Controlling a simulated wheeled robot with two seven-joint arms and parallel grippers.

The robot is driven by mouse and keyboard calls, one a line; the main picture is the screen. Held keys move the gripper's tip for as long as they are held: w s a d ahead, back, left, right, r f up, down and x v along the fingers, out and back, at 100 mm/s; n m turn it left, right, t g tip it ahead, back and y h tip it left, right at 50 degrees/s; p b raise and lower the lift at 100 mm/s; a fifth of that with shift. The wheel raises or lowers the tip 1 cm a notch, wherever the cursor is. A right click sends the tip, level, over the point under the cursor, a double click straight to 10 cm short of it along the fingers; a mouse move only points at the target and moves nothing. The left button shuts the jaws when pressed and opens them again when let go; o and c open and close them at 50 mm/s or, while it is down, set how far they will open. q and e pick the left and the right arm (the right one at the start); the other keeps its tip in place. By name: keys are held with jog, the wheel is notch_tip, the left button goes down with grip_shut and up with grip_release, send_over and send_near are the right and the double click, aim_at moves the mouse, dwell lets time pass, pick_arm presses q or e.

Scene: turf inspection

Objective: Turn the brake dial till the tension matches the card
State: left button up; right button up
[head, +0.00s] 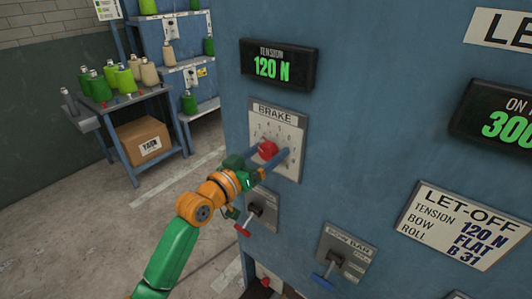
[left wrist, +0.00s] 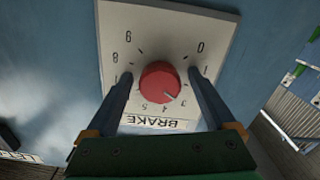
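The red brake dial (head: 268,149) sits on a pale BRAKE plate (head: 288,172) on the blue panel. In the left wrist view the dial (left wrist: 160,82) shows upside down, its mark pointing near 3 to 4. My left gripper (left wrist: 160,90) is open, one finger on each side of the dial, with a visible gap to each. In the head view the left gripper (head: 270,160) covers part of the plate. The tension display (head: 279,65) reads 120 N. The let-off card (head: 464,226) lists tension 120 N, bow FLAT, roll B 31. My right gripper is not in view.
A red-handled lever (head: 244,228) is just below the dial plate, close to my left arm. A blue-handled BOW BAR lever (head: 325,277) is lower right. A cut-off display (head: 500,122) reads 300. Shelves with yarn cones and a YARN box (head: 146,142) stand at left.

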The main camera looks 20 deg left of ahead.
pick_arm(q)
jog(key=b+v, duration=0.2)
jog(key=v, duration=0.5)
dwell(0.3)
